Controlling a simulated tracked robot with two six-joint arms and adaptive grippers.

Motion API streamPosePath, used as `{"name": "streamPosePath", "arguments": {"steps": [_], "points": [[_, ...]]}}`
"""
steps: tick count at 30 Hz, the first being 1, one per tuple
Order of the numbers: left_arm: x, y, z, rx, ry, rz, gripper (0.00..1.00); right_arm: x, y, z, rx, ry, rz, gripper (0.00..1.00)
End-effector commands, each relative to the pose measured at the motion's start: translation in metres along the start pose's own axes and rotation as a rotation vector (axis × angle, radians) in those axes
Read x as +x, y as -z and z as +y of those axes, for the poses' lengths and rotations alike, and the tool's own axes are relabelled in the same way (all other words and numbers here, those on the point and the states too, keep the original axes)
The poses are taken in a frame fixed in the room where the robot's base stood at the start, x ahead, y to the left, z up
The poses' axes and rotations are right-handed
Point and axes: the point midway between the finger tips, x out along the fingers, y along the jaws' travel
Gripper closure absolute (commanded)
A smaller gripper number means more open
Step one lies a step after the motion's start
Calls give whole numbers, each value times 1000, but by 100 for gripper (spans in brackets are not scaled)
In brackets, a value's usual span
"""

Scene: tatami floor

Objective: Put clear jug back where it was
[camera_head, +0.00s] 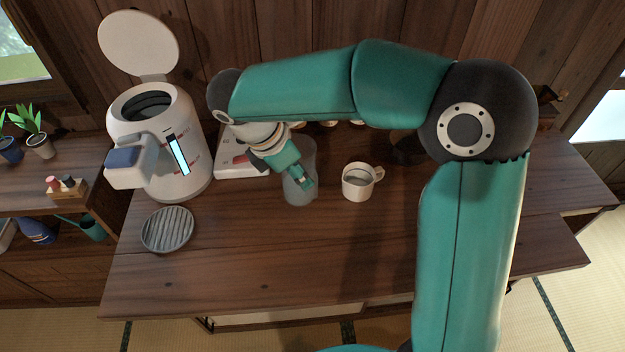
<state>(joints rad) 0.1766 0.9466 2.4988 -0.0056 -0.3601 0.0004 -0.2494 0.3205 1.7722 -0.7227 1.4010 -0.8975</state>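The clear jug (301,193) is a see-through grey vessel, upright at the middle of the wooden table. My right gripper (304,181) reaches down from the upper left, its fingers overlapping the jug's near side. Its fingertips look close together. I cannot tell whether they grip the jug or its handle. The jug appears to stand on the table, though its base is hard to judge. My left gripper is not in view.
A white kettle (185,187) with its lid open stands left, beside a white appliance (231,162) and a ridged round grey plate (168,229). A white cup (357,187) stands right of the jug. The front of the wooden table (270,275) is clear.

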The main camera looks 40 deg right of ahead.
Motion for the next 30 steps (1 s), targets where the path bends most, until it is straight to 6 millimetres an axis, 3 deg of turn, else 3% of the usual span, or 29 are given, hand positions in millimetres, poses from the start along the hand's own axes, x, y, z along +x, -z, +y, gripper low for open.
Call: {"name": "streamPosePath", "arguments": {"steps": [3,7,23,30], "points": [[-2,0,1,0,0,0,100,-17,0,1,1,-2,1,69],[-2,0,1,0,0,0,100,-25,0,0,0,0,1,69],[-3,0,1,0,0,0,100,-27,0,0,0,0,0,69],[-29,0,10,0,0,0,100,-52,-11,0,0,0,0,69]]}}
